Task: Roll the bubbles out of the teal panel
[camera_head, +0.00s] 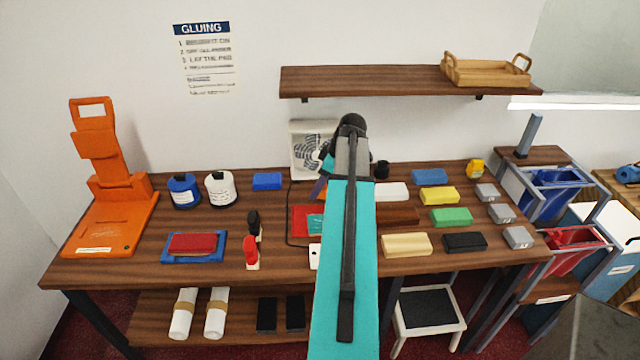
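A small teal panel (316,224) shows just left of my arm, next to a red surface (299,222); the arm hides its right part. Bubbles on it are too small to tell. Two small upright tools stand left of it, one with a black top (253,222) and one with a red top (250,248); I cannot tell whether either is a roller. My teal arm reaches from the bottom centre over the table. My gripper's fingers are hidden behind the arm, so I cannot see what they hold.
A blue tray with a red pad (193,243) lies at front left, near an orange stand (105,190). Several coloured blocks, including a green one (450,217), fill the right side.

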